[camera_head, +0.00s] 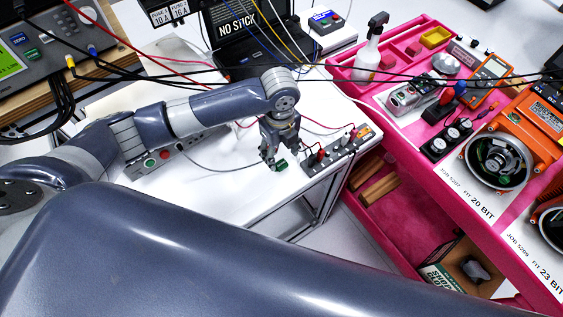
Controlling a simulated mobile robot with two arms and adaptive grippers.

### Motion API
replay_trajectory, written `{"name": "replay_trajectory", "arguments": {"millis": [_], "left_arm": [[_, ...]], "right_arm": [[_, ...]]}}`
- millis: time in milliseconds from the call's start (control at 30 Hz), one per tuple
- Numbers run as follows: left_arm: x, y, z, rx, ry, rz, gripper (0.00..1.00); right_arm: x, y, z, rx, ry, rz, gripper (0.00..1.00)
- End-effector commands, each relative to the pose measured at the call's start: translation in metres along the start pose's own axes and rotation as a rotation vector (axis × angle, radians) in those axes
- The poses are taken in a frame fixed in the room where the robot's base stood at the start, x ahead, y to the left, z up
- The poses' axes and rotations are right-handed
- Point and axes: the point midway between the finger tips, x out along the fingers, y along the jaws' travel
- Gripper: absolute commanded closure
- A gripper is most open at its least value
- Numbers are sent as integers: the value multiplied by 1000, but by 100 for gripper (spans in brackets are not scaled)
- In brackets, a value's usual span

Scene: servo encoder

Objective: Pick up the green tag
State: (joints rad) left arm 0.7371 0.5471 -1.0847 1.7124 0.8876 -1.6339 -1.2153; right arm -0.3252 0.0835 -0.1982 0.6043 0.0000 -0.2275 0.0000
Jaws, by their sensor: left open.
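A small green tag (281,165) is on the white table, close to the left end of a grey terminal strip with red plugs. My left gripper (280,157) points down right at the tag, with its fingers apart. The fingers hide part of the tag, and I cannot tell whether they touch it. My right gripper is not in view.
The grey terminal strip (337,153) lies just right of the left gripper, with red and grey cables running near. A control box with red and green buttons (150,164) lies to the left. Black cables cross above. A pink cart (400,225) with tools stands to the right.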

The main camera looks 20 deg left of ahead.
Motion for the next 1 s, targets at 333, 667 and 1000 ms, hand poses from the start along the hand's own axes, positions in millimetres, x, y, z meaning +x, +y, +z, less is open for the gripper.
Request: {"name": "replay_trajectory", "arguments": {"millis": [333,667,1000], "left_arm": [[45,-1,-4,0,0,2,48],[50,-1,-3,1,-1,0,57],[50,-1,-3,0,-1,0,84]], "right_arm": [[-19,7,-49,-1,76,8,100],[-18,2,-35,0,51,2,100],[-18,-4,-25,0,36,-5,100]]}}
